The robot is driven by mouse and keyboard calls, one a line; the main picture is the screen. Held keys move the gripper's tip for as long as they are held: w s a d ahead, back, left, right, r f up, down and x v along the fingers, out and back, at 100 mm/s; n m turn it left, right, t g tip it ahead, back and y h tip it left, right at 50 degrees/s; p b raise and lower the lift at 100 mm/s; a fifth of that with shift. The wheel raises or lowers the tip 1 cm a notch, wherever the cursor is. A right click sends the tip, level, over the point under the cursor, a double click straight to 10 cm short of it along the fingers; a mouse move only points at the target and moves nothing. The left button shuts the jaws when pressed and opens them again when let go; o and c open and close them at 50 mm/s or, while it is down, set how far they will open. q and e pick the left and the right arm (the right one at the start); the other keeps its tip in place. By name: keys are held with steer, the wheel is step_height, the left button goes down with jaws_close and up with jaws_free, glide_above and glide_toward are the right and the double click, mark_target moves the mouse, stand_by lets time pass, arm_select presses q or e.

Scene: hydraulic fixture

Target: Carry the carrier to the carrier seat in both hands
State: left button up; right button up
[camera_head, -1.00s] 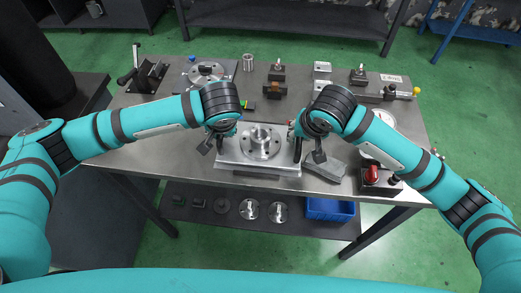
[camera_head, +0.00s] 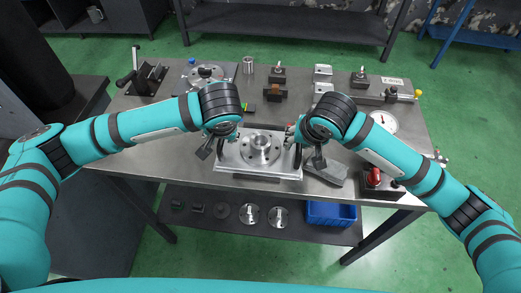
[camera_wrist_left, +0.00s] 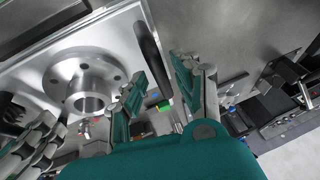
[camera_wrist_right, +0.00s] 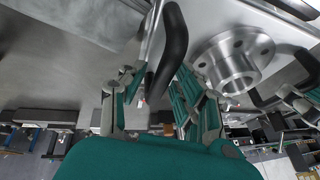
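The carrier (camera_head: 285,160), a pale metal plate with a round flanged hub (camera_head: 260,148) on it, lies level near the table's front edge, between my two grippers. A black bar handle stands at each end. My left gripper (camera_head: 235,132) is at its left end; in the left wrist view its fingers (camera_wrist_left: 160,90) are apart with the black handle (camera_wrist_left: 153,52) between or just beyond them. My right gripper (camera_head: 292,132) is at the right end; in the right wrist view its fingers (camera_wrist_right: 155,100) are apart about the other handle (camera_wrist_right: 172,48). Contact cannot be told. I cannot single out the carrier seat.
A grey block (camera_head: 328,172) lies right of the carrier, close to my right wrist. A red-knobbed box (camera_head: 374,178) and a dial gauge (camera_head: 384,121) stand further right. A round flanged fixture (camera_head: 205,77), a vice (camera_head: 147,77) and small blocks stand behind.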

steer(key=shift+r, duration=0.1)
arm_select(q)
steer(key=v, duration=0.9)
steer(key=shift+r, duration=0.25)
arm_select(e)
steer(key=v, duration=1.1)
steer(key=shift+s+r, duration=0.2)
steer(key=shift+r, duration=0.15)
arm_select(q)
steer(key=shift+s+d, duration=0.1)
steer(key=shift+s, duration=0.1)
arm_select(e)
steer(key=shift+d, duration=0.15)
